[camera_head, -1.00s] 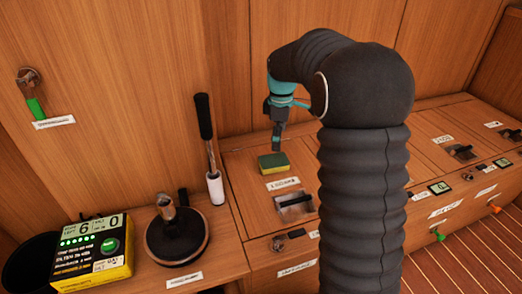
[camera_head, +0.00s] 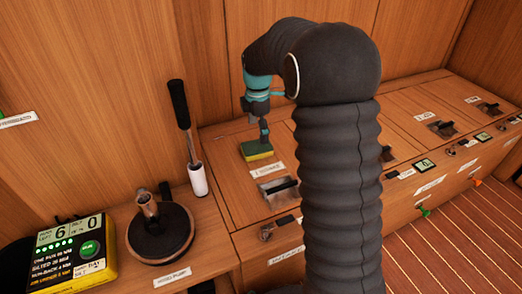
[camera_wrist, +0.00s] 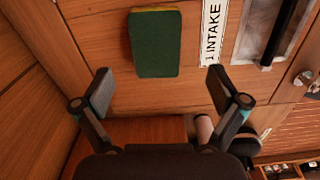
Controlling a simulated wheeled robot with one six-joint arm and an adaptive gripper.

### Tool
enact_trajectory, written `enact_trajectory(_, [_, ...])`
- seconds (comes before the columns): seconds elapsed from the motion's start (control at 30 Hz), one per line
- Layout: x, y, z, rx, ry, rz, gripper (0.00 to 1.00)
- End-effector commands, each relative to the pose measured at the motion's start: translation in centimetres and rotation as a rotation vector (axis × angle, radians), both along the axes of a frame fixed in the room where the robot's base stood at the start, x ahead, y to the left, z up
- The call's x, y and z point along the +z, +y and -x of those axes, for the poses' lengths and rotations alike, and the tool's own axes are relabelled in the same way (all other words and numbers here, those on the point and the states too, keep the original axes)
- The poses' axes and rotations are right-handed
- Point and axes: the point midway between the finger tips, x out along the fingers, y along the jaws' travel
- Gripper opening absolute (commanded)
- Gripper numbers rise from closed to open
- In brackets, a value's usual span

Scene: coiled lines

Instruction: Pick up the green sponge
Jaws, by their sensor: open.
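The green sponge (camera_head: 256,147) lies flat on the wooden locker top, beside a label strip; its yellow underside shows along the edge. In the wrist view the sponge (camera_wrist: 155,43) is at the top, ahead of the fingertips and roughly between their lines. My gripper (camera_head: 264,134) is just above or beside the sponge's right part in the head view; contact cannot be told. In the wrist view my gripper (camera_wrist: 160,88) has its two fingers wide apart with nothing between them.
An "INTAKE" label (camera_wrist: 212,32) and a metal latch (camera_head: 278,190) lie close to the sponge. A black-handled lever (camera_head: 187,135) stands left of it. Wooden wall panels rise behind.

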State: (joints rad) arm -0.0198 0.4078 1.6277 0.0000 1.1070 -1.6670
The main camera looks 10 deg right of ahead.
Motion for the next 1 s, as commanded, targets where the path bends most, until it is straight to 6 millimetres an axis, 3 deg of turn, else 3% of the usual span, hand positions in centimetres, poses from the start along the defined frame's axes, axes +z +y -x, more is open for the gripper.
enact_trajectory(0.1, [-1.4, 0.0, 0.0, -0.001, 0.0, 0.0, 0.97])
enact_trajectory(0.37, [-2.7, 0.0, -0.2, -0.002, -0.001, 0.0, 0.97])
enact_trajectory(0.7, [-6.9, 0.3, -0.7, -0.003, -0.001, 0.0, 0.97])
enact_trajectory(0.97, [-7.2, 0.3, -0.7, -0.003, -0.002, 0.0, 0.97])
enact_trajectory(1.0, [-7.2, 0.3, -0.7, -0.003, -0.002, 0.0, 0.89])
